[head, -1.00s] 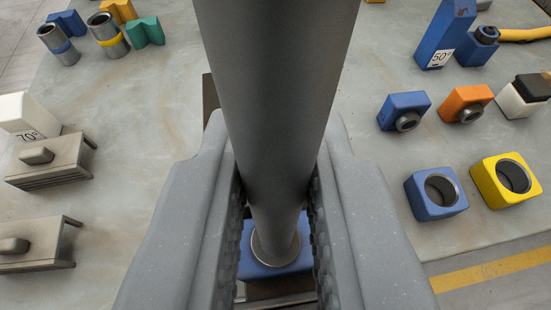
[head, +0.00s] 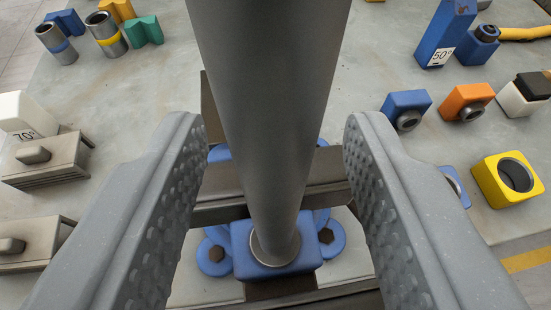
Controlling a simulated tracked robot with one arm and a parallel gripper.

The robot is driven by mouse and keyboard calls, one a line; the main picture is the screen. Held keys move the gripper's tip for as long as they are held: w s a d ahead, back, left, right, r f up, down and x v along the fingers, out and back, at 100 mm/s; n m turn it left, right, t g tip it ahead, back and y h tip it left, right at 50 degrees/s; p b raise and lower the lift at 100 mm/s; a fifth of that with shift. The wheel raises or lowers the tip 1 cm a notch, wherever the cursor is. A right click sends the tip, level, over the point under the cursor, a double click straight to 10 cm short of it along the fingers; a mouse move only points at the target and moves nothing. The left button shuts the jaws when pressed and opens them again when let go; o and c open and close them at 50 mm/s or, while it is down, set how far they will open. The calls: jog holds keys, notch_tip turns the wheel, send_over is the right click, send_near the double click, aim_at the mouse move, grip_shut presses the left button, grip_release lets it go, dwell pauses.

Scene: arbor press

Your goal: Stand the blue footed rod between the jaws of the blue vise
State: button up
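The blue footed rod (head: 266,70) is a thick grey bar rising from the bottom middle to the top edge. Its square blue foot (head: 270,266) has a metal collar. The blue vise (head: 332,240) lies beneath, with round bolted blue lugs on both sides of the foot. One metal jaw (head: 322,172) crosses behind the rod and another metal bar (head: 335,298) crosses in front. The foot appears between them; whether it touches them or its floor I cannot tell. My gripper (head: 275,130) is open, its fingers apart from the rod on both sides.
Steel blocks (head: 45,160) and a white 70° block (head: 28,115) stand at left. At right are a yellow ring block (head: 489,185), an orange block (head: 465,98) and a tall blue 50° block (head: 447,35). Steel tubes (head: 105,35) stand at upper left.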

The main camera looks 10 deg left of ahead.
jog(key=shift+s, duration=0.1)
jog(key=b+v, duration=0.2)
jog(key=v, duration=1)
jog(key=s+d+r+m+h+b, duration=0.1)
jog(key=s+d+r+h+b, duration=0.15)
jog(key=r, duration=1.15)
jog(key=s+a+r+t, duration=0.1)
jog(key=s+a+r, duration=0.1)
jog(key=s+r, duration=0.3)
jog(key=s+a+r+t+b, duration=0.1)
jog(key=s+r, duration=0.5)
jog(key=r, duration=0.6)
jog(key=shift+a+r+m, duration=0.3)
jog(key=shift+a+m, duration=0.1)
jog(key=shift+a, duration=0.35)
